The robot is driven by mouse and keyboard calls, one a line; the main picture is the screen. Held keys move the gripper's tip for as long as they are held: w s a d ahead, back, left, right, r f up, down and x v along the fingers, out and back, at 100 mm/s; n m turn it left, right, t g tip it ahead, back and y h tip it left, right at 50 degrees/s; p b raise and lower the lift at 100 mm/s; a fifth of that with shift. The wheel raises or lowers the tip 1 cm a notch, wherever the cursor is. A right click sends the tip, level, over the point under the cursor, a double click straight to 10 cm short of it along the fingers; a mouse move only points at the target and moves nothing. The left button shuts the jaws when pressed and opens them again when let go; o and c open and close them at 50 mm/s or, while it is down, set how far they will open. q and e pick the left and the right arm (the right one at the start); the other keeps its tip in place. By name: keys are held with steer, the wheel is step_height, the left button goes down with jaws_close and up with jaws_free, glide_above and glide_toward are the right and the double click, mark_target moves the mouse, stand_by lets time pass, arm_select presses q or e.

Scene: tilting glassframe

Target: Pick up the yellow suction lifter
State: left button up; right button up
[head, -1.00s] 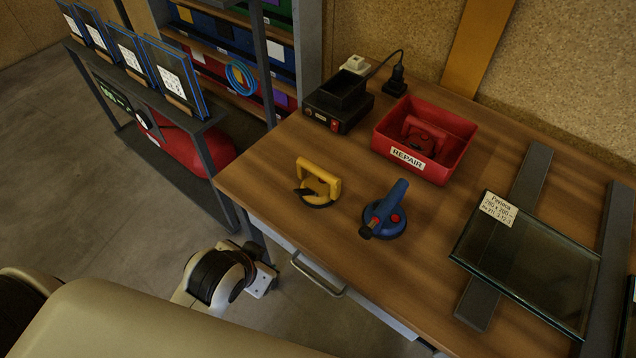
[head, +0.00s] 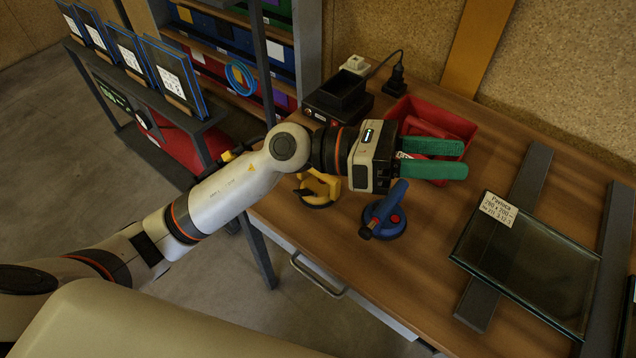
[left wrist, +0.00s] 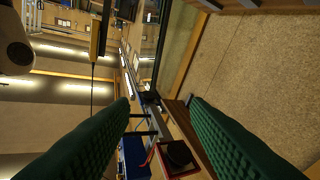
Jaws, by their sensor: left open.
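The yellow suction lifter (head: 318,190) stands on the wooden bench near its front left edge. My left forearm and wrist pass in front of it in the head view and hide part of it. My left gripper (head: 434,158) has green padded fingers and is open and empty. It is above the bench, to the right of the yellow lifter, in front of the red bin. In the left wrist view the open fingers (left wrist: 160,135) have nothing between them and face the wall and room, not the lifter. My right gripper is not in view.
A blue suction lifter (head: 385,213) stands just right of the yellow one. The red bin (head: 462,122) is partly hidden behind my gripper. A black box (head: 338,104) stands at the back. A glass pane (head: 530,262) lies on dark bars at right.

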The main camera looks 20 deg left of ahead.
arm_select(q)
step_height(320, 180, down, 8)
steer(key=w+a+m+g+y, duration=0.1)
steer(key=a+m+g+y, duration=0.1)
steer(key=m+y, duration=0.45)
steer(key=w+a+f+m+t+y, duration=0.1)
steer(key=w+a+f+y, duration=0.1)
steer(key=w+a+y, duration=0.5)
steer(key=w+a+f+m+t+y, duration=0.1)
steer(key=w+a+f+t+y, duration=0.15)
steer(key=a+y, duration=0.55)
steer(key=f, duration=0.1)
steer(key=a+f+h, duration=0.1)
steer(key=f, duration=0.1)
steer(key=a+f+g+h+p, duration=0.1)
steer(key=f, duration=0.1)
steer(key=shift+f+n, duration=0.15)
steer(key=shift+n, duration=0.1)
steer(key=p, duration=0.2)
glide_above(318, 181)
steer(key=s+d, duration=0.1)
steer(key=s, duration=0.1)
step_height(318, 181, down, 6)
steer(key=shift+w+d+r, duration=0.15)
steer(key=shift+r, duration=0.1)
steer(key=shift+w+f, duration=0.1)
steer(key=shift+f, duration=0.25)
steer(key=shift+c, duration=0.2)
